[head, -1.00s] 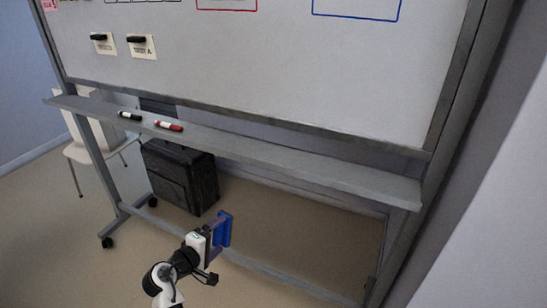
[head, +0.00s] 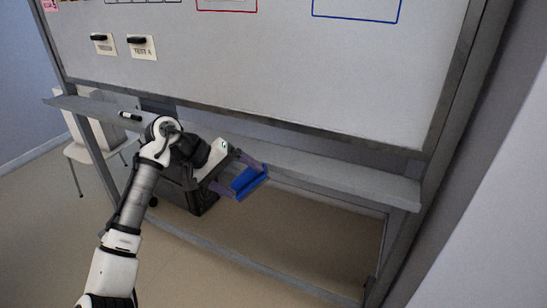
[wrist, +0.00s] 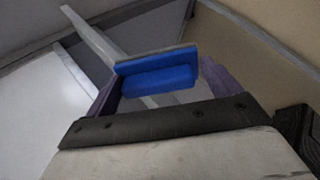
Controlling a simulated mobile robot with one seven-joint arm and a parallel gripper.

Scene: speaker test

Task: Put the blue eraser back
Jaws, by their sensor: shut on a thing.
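The blue eraser (head: 247,182) is held between the fingers of my gripper (head: 250,175), in front of the whiteboard's grey tray (head: 330,172). In the head view it appears just below the tray's front edge and tilted. In the wrist view the eraser (wrist: 158,74) lies crosswise between the two purple fingers, with a grey strip along its upper side. My gripper (wrist: 158,88) is shut on it. I cannot tell the exact gap between eraser and tray. My arm hides part of the tray's left half.
A black-and-white marker (head: 130,116) lies on the tray's left part. The tray's right half is bare. The whiteboard (head: 300,80) rises behind it, with two labelled cards holding black items at upper left. A black case (head: 203,200) stands on the floor behind my arm.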

